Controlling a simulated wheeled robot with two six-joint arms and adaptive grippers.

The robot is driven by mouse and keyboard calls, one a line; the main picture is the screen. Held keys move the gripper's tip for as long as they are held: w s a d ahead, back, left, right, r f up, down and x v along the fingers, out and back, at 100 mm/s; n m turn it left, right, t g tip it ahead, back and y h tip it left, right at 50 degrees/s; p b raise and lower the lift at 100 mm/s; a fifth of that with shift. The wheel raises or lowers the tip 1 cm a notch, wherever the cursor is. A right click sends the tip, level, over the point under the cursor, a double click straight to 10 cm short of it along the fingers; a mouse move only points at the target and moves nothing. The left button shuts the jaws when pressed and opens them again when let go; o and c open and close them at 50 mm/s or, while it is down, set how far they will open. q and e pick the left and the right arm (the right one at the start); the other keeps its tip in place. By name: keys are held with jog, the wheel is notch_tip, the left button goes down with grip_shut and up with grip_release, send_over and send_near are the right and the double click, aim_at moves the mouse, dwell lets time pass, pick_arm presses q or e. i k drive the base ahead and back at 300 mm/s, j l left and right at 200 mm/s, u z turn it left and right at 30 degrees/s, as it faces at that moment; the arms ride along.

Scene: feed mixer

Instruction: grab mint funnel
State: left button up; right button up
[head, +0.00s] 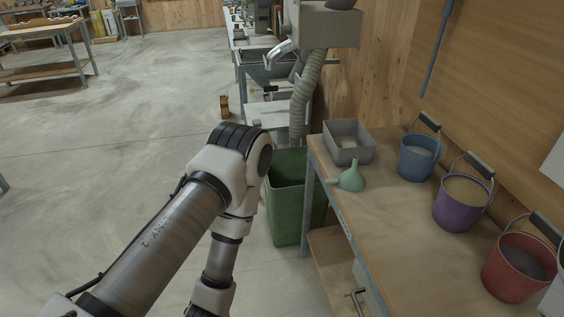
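One of my arms reaches in from the lower left and bends down at a joint left of the bench. The gripper on that arm is out of the frame below. My other gripper is not in the frame either. Nothing touches the funnel apart from the bench top, as far as I can see.
A grey open tray (369,157) stands behind the funnel. A blue bucket (416,163), a purple bucket (452,216) and a red bucket (505,283) line the bench's right side. A green bin (284,207) stands on the floor left of the bench. Open concrete floor lies farther left.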

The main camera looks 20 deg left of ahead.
aim_at(351, 180)
jog(key=u, duration=0.35)
jog(key=z, duration=0.25)
jog(key=i+j+z, duration=0.1)
jog(key=j+z, duration=0.55)
jog(key=z, duration=0.2)
jog(key=j+z, duration=0.85)
jog(key=j, duration=0.25)
jog(key=k+j, duration=0.15)
